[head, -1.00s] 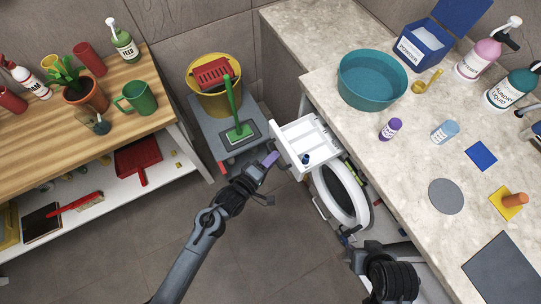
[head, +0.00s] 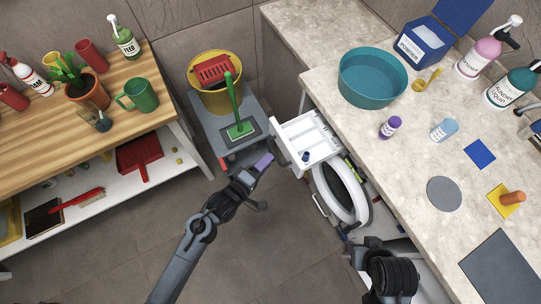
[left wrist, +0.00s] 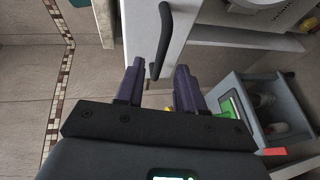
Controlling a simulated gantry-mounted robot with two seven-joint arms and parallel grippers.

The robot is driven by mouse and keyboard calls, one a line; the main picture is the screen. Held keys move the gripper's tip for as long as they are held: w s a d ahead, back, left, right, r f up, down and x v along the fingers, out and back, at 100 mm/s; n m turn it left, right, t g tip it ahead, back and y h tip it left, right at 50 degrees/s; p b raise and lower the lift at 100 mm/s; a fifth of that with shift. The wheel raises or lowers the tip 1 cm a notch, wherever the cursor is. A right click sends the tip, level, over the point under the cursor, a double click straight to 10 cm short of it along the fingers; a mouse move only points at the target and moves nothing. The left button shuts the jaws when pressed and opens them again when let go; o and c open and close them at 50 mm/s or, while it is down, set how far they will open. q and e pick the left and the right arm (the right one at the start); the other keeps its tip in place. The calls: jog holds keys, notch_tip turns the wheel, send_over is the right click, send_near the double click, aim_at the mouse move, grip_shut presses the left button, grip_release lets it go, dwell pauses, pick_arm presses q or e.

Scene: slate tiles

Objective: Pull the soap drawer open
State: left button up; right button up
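The soap drawer (head: 317,128) is a white, compartmented tray standing pulled out from the washing machine, with a small dark-blue knob-like item in its front part. Its dark bar handle (head: 279,155) is on the front and also shows in the left wrist view (left wrist: 164,38). My left gripper (head: 264,163) has purple fingers and is just in front of the handle, apart from it in the head view. In the left wrist view its fingers (left wrist: 158,80) are spread, with nothing held between them. My right gripper is low by the counter; its fingers cannot be made out clearly.
The washing machine's round white door (head: 341,194) stands open below the drawer. The stone counter (head: 405,160) overhangs on the right. A grey cart (head: 205,128) with a yellow bucket (head: 216,97) stands behind. Floor to the left is clear.

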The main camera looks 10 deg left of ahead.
pick_arm(q)
jog(key=p+v, duration=0.1)
jog(key=v, duration=0.6)
dwell(0.3)
